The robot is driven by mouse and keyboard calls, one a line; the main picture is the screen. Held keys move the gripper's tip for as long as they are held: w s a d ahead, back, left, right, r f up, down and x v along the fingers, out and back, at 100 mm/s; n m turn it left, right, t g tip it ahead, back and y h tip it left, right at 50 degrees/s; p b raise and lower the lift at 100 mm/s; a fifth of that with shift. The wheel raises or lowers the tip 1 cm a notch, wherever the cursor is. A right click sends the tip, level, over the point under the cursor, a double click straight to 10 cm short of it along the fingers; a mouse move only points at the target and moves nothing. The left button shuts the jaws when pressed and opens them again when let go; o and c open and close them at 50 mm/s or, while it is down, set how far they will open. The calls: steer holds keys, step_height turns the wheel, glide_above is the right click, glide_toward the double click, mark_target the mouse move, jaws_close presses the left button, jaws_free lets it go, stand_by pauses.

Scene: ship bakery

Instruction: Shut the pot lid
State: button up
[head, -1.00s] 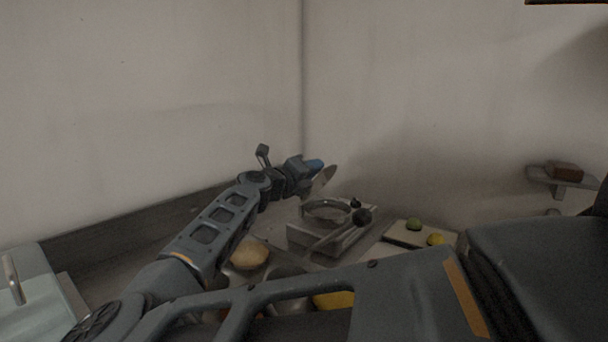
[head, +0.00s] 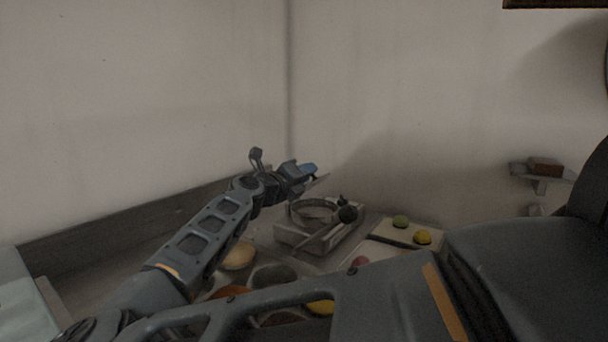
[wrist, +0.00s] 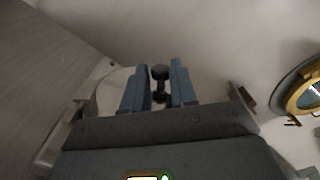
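The pot (head: 300,222) stands on a pale block-like base in the head view, its round mouth partly visible. A thin, pale, tilted plate, which looks like the pot lid (head: 321,184), shows raised just below my gripper (head: 308,172). I cannot tell whether they touch. In the wrist view the blue fingers of my gripper (wrist: 160,85) stand apart. A dark knob (wrist: 160,72) on a stem shows between them, with visible gaps at its sides. A pale rounded surface (wrist: 112,92) lies left of the fingers, partly hidden; it may be the lid.
Dark round knobs (head: 347,214) stand at the pot's right side. A board (head: 392,233) with a green and a yellow fruit lies to the right. Bins of food (head: 238,257) are in front. Walls close off the corner behind. A brass-rimmed round porthole (wrist: 305,97) shows in the wrist view.

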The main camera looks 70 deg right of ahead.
steer(key=o, duration=0.4)
steer(key=shift+r, duration=0.1)
steer(key=shift+r, duration=0.25)
steer(key=r, duration=0.2)
steer(key=s+r, duration=0.1)
steer(key=r, duration=0.1)
steer(key=shift+d, duration=0.2)
steer(key=s+d+r, duration=0.4)
steer(key=s+r, duration=0.2)
steer(key=s, duration=0.3)
steer(key=shift+s+r, duration=0.15)
steer(key=shift+s, duration=0.2)
steer(key=shift+d, duration=0.1)
